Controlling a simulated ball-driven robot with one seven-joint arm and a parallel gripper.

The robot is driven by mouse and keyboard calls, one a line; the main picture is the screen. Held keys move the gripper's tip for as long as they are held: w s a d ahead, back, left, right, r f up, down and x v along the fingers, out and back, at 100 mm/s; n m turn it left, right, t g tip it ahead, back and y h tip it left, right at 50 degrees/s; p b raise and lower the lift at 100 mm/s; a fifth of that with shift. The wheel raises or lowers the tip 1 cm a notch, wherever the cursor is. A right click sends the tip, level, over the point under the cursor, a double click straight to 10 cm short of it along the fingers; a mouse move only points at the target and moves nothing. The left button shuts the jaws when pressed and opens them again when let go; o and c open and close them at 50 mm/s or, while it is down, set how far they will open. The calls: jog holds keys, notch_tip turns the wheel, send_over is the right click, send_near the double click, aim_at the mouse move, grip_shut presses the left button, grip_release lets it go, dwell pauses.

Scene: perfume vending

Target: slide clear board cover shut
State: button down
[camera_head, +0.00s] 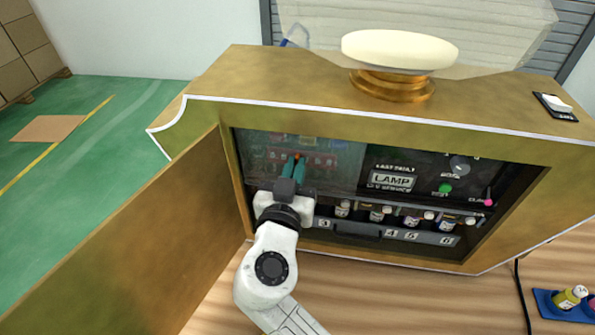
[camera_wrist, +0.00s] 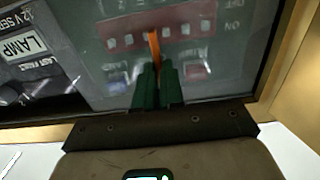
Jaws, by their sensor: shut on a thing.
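The clear board cover (camera_head: 340,160) is a see-through pane over the left part of the dark control board inside the cabinet. It also shows in the wrist view (camera_wrist: 238,60), with a red switch strip behind it. The board's right part, with the LAMP label, looks uncovered. My gripper (camera_head: 294,166) has green fingers reaching up to the pane. In the wrist view my gripper (camera_wrist: 157,85) is shut on a thin upright orange tab (camera_wrist: 153,45). The tab's lower end is hidden between the fingers, and how it joins the pane cannot be seen.
The cabinet door (camera_head: 130,250) stands open at the left. Several small bottles (camera_head: 378,212) stand in a numbered row below the board. A green button (camera_head: 445,188) and a pink-tipped knob (camera_head: 488,202) are at the right. A blue tray (camera_head: 560,308) lies at the lower right.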

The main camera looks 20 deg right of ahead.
jog(key=c, duration=1.2)
grip_release()
jog(key=shift+w+a, duration=0.15)
jog(key=shift+a, duration=0.15)
jog(key=shift+c, duration=0.2)
jog(key=b+v, duration=0.2)
jog(key=v, duration=0.8)
jog(key=shift+s+a+b, duration=0.2)
jog(key=shift+s+b, duration=0.15)
jog(key=shift+b, duration=0.05)
jog(key=shift+d+f, duration=0.1)
